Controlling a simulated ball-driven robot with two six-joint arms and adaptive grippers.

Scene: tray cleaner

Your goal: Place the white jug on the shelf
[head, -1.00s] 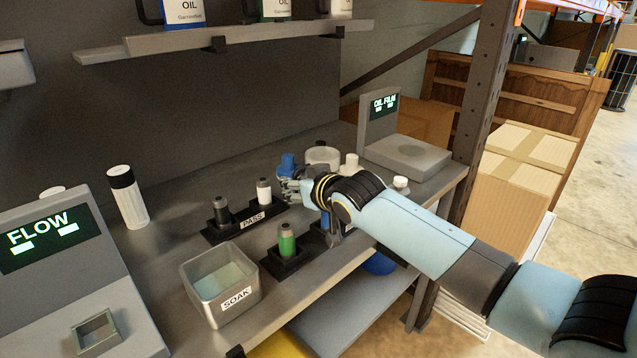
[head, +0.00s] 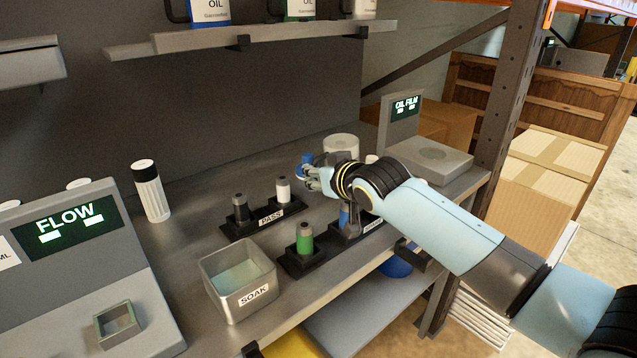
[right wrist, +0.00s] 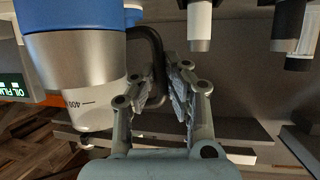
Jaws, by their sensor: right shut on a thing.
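A white jug (head: 363,8) with a dark handle stands on the wall shelf (head: 250,40), at its right end; its top is cut off by the picture edge. My right gripper (head: 312,180) is above the bench, well below that shelf. In the right wrist view my right gripper (right wrist: 158,90) is shut on the black handle (right wrist: 157,50) of a vessel (right wrist: 80,75) with a blue band, a silver body and a pale end marked 400. In the head view a blue part (head: 304,164) shows at the fingertips. My left gripper is not in view.
Jugs with blue (head: 210,10) and green (head: 300,10) labels share the shelf. On the bench are the PASS rack (head: 245,229), a green-bodied bottle (head: 305,240), the SOAK bin (head: 250,297), the FLOW device (head: 120,250) and the OIL FILM device (head: 435,160). A metal post (head: 510,100) stands at right.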

